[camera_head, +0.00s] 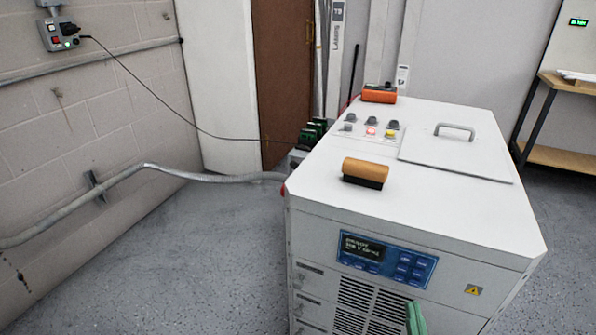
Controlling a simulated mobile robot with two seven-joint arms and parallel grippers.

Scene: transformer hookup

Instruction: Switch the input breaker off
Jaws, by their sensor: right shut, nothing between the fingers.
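The white transformer cabinet (340,230) stands at the centre right, with a blue control panel (387,262) on its front. On its top are several small switches and buttons (371,131), one red and one yellow. A small red part (283,189) shows at its left edge. I cannot tell which of these is the input breaker. My right gripper (415,318) shows only as green fingers at the bottom edge before the cabinet's front grille, shut and empty. My left gripper is not in view.
An orange-handled black block (366,172) and an orange block (379,94) lie on the cabinet top. A black cable and a grey conduit (150,168) span from wall to cabinet. The floor to the left is clear.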

